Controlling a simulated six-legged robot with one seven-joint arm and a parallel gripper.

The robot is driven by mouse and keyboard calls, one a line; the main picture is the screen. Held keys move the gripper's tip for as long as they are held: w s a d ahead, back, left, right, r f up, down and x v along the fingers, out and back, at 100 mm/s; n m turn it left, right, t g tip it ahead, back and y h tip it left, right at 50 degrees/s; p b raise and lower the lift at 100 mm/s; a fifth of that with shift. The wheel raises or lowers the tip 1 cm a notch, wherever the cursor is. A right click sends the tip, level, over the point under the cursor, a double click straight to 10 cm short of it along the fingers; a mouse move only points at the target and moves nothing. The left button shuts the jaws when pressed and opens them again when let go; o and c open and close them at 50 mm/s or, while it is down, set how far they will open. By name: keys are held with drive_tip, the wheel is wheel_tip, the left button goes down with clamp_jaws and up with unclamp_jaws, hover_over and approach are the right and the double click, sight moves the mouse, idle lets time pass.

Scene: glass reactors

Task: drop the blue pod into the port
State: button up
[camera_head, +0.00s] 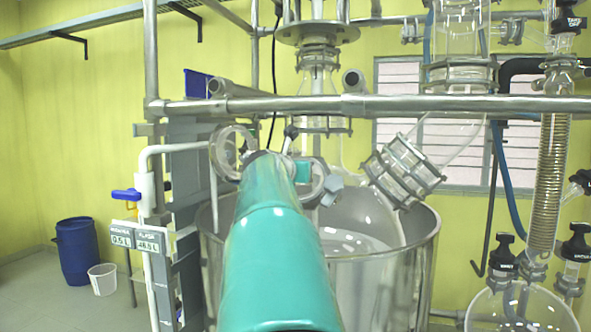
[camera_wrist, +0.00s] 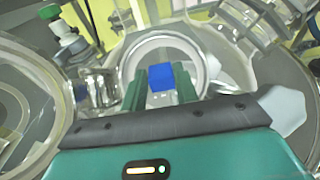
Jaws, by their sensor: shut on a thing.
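The small blue pod (camera_wrist: 160,77) is in the wrist view, between the green fingers of my gripper (camera_wrist: 160,88), which is shut on it. Beyond the pod is a round, pale-rimmed opening (camera_wrist: 204,66), which looks like the port. In the picture the pod overlaps the middle of this opening. I cannot tell how far apart they are in depth, and the pod and fingers hide part of the opening. In the head view my teal arm reaches forward to the glassware and hides the gripper, the pod and most of the opening.
A metal rail (camera_head: 420,104) crosses above the large steel vessel (camera_head: 385,290). A tilted clamped glass joint (camera_head: 403,172) stands to the right of my arm. In the wrist view, a large glass ring (camera_wrist: 22,100) is close on the left. A valve with a green knob (camera_wrist: 62,28) is nearby.

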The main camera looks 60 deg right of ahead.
drive_tip(key=shift+w+d+f, duration=0.1)
drive_tip(key=o, duration=1)
drive_tip(key=v, duration=1.3)
drive_tip(key=shift+a, duration=0.4)
idle(0.9)
